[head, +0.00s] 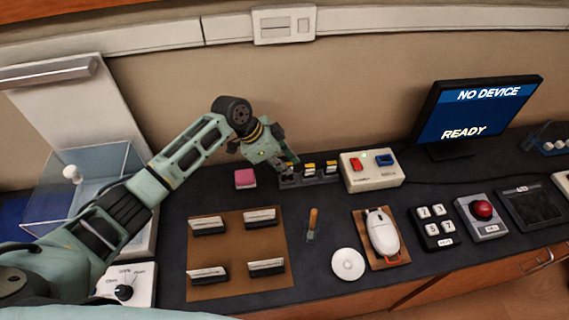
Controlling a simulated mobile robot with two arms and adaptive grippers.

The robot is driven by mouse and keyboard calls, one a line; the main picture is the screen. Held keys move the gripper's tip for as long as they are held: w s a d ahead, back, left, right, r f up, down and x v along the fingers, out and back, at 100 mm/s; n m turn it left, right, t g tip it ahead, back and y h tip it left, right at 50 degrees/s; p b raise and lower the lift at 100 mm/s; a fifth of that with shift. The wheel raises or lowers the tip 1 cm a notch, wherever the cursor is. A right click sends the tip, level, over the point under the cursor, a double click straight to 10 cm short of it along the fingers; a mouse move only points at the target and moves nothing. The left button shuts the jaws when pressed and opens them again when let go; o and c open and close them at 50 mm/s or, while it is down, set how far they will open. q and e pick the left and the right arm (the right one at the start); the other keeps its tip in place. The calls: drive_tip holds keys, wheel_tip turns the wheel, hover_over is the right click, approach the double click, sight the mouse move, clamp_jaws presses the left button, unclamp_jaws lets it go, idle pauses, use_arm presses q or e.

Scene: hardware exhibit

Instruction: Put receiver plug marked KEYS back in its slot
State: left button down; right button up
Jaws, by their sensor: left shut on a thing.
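A dark strip of slots (320,179) stands at the back of the counter, left of a cream box. Small plugs with yellow and white tops (309,169) stand in its middle and right part. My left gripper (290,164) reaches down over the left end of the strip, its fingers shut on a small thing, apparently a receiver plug. The fingers mostly hide it, and I cannot read any KEYS marking or tell whether it sits in the slot. My right gripper is not in view.
A cream box (371,178) with red and blue parts stands right of the strip; a pink block (244,178) lies left. The monitor (475,112) reads NO DEVICE and READY. A brown mat (238,238), a mouse (382,231) and a keypad (434,226) are nearer.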

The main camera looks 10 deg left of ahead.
use_arm(q)
drive_tip(key=shift+f+b, duration=0.6)
drive_tip(key=shift+f, duration=0.35)
idle(0.5)
drive_tip(key=c, duration=1.7)
unclamp_jaws()
drive_tip(key=o, duration=0.5)
drive_tip(key=shift+r, duration=0.1)
drive_tip(key=shift+r+p, duration=3.25)
drive_tip(key=shift+r, duration=0.2)
